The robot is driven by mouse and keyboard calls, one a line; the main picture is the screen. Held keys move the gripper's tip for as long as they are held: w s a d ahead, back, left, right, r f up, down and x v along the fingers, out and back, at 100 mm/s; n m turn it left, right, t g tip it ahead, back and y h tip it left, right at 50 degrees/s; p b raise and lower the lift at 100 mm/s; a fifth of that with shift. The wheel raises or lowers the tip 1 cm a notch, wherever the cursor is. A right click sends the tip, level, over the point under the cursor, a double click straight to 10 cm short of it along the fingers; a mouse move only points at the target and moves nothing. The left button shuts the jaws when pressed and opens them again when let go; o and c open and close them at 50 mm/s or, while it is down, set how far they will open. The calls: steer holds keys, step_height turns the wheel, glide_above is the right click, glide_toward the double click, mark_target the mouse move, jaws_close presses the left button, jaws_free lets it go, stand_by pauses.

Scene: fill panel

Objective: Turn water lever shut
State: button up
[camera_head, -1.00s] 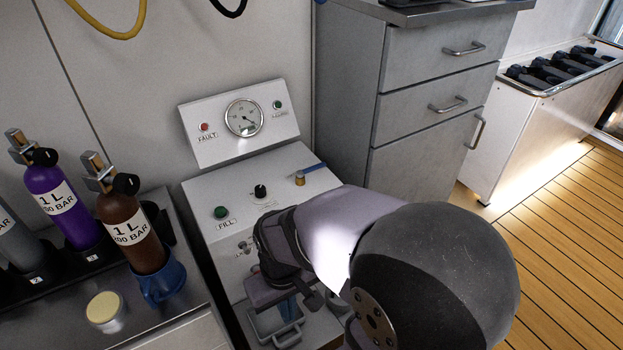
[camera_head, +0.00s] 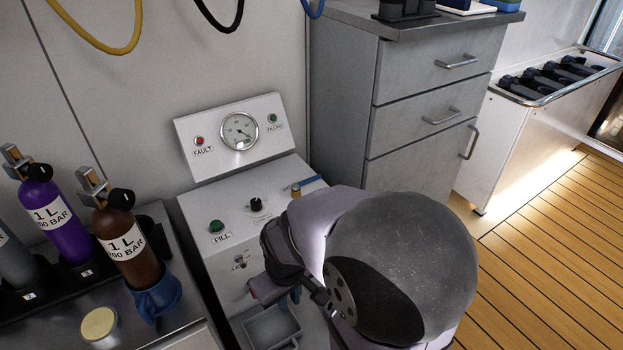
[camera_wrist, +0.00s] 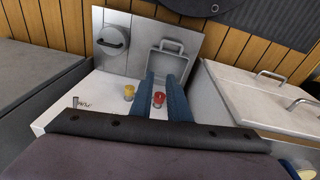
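A blue-handled lever (camera_head: 309,181) sits on a brass valve body (camera_head: 296,191) at the back right of the white fill panel (camera_head: 212,262) in the head view; my arm covers the panel's right side beside it. No readable label marks it as the water lever. My gripper (camera_wrist: 160,80) shows two blue fingers with a gap between them in the wrist view, holding nothing visible. A red knob (camera_wrist: 159,98) shows between the fingers, and a yellow knob (camera_wrist: 129,92) stands left of them. I cannot tell whether the fingers touch the red knob.
The sloped panel carries a gauge (camera_head: 240,131). The panel top has a green FILL button (camera_head: 216,227) and a black knob (camera_head: 256,205). A brown cylinder (camera_head: 120,240) stands in a blue holder (camera_head: 157,299) to the left. A grey drawer cabinet (camera_head: 425,120) stands behind on the right.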

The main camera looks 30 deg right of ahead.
steer(key=w+d+n+t+h+p, duration=0.15)
steer(key=w+d+n+t, duration=0.35)
steer(key=w+d, duration=0.85)
steer(key=n+t+b, duration=0.3)
steer(key=n+t, duration=0.7)
steer(key=n, duration=0.1)
glide_toward(314, 181)
step_height(314, 181, down, 2)
steer(key=w+d, duration=0.2)
steer(key=d, duration=0.1)
steer(key=shift+w+a+r+n+t+y+b, duration=0.3)
steer(key=shift+w+a+n+t+y, duration=0.2)
steer(key=shift+w+a+t+y, duration=0.4)
steer(key=shift+w+d+b, duration=0.1)
steer(key=shift+w+b, duration=1.05)
steer(key=shift+w, duration=2.25)
steer(key=shift+c, duration=0.6)
jaws_close()
